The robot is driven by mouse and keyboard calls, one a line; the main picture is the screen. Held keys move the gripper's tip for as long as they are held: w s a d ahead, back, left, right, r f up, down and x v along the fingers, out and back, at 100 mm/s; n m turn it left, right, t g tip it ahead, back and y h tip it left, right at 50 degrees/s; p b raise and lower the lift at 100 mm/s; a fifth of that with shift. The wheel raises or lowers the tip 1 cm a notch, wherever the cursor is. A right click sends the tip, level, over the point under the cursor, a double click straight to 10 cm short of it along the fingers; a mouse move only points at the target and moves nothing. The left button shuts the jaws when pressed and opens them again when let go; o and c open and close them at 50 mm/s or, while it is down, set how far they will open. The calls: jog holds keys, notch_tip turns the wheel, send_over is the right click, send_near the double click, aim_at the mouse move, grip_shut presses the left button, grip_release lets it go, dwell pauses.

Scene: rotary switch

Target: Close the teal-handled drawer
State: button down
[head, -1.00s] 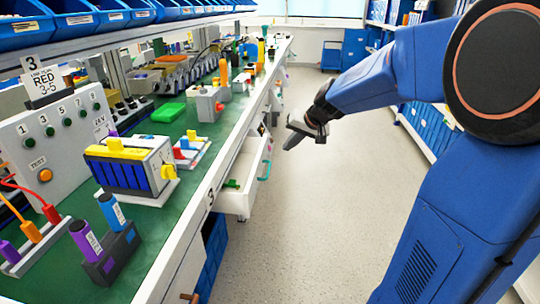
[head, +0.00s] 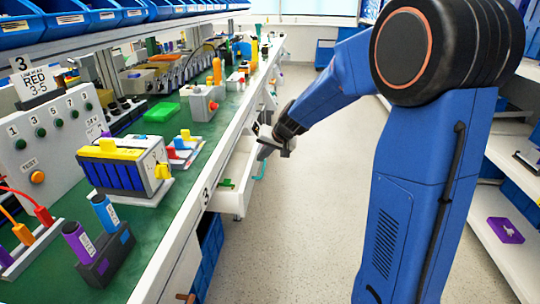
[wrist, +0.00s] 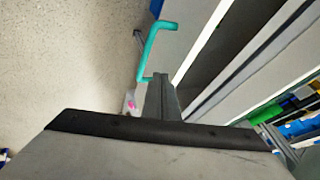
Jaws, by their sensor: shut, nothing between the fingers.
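The white drawer (head: 232,200) stands pulled out from under the workbench, with a small green item (head: 227,183) inside. Its teal handle (head: 262,164) is on the drawer front, partly hidden behind my gripper. My gripper (head: 268,147) is shut and empty, at the far end of the drawer front. In the wrist view the closed fingertips (wrist: 161,82) are beside one end of the teal handle (wrist: 151,45), over the edge of the drawer's pale front panel (wrist: 195,30). I cannot tell whether they touch it.
The green-topped workbench (head: 150,205) runs along the left, with switch boxes, plugs and a yellow-topped unit (head: 110,150) on it. Blue bins (head: 207,255) sit under the bench. The aisle floor (head: 300,215) is clear. Shelves with a purple item (head: 505,230) stand at right.

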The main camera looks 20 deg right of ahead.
jog(key=shift+w+a, duration=0.15)
jog(key=shift+a, duration=0.1)
jog(key=shift+a, duration=0.1)
jog(key=w+a, duration=0.3)
jog(key=a, duration=0.4)
jog(key=shift+w+a, duration=0.4)
jog(key=shift+a+r, duration=0.1)
jog(key=shift+r, duration=0.05)
